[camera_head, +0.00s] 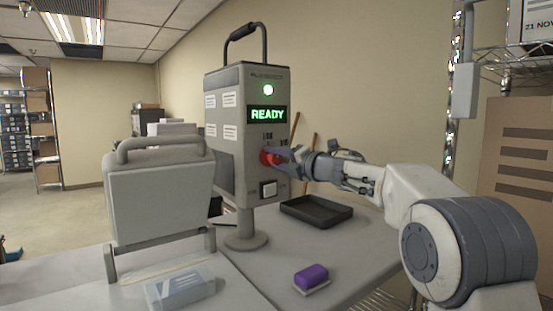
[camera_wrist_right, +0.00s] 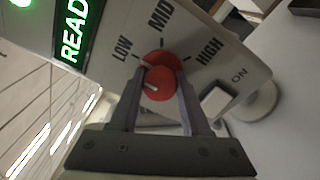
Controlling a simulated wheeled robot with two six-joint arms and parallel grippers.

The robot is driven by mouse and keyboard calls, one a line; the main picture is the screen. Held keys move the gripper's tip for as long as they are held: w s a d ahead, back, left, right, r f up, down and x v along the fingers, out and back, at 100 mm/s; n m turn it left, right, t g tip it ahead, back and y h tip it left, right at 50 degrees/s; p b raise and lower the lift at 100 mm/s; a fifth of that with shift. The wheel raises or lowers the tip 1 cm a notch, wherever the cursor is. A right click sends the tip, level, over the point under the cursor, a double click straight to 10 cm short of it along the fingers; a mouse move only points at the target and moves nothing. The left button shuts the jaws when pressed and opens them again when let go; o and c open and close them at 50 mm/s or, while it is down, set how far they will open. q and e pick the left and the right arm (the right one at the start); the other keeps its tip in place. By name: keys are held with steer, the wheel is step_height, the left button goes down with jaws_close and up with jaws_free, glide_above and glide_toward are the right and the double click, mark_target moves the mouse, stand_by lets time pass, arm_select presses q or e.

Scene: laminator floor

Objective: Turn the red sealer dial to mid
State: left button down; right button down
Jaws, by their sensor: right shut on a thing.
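The red sealer dial (camera_head: 268,158) is on the front of the grey sealer unit (camera_head: 228,150), below its lit READY display (camera_head: 267,114). My right gripper (camera_head: 284,157) reaches in from the right and is shut on the dial. In the right wrist view the two fingers of my right gripper (camera_wrist_right: 157,88) are on either side of the red dial (camera_wrist_right: 160,68). The labels LOW, MID and HIGH are around it. A white mark on the dial lies toward the LOW side. My left gripper is not in view.
A white push button (camera_head: 268,189) is just below the dial, beside the ON label in the wrist view. A black tray (camera_head: 316,211) and a purple block (camera_head: 311,275) on a pale base are on the table. A grey hinged press (camera_head: 160,195) stands at left.

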steer(key=shift+r, duration=0.1)
steer(key=m+p, duration=0.3)
steer(key=m, duration=0.2)
steer(key=shift+m+t, duration=0.3)
steer(key=shift+m, duration=0.1)
steer(key=m+p, duration=0.2)
steer(key=m, duration=0.4)
steer(key=shift+d+t, duration=0.1)
steer(key=shift+t, duration=0.2)
steer(key=shift+m, duration=0.3)
steer(key=shift+c, duration=1.9)
jaws_free()
steer(key=shift+w, duration=0.1)
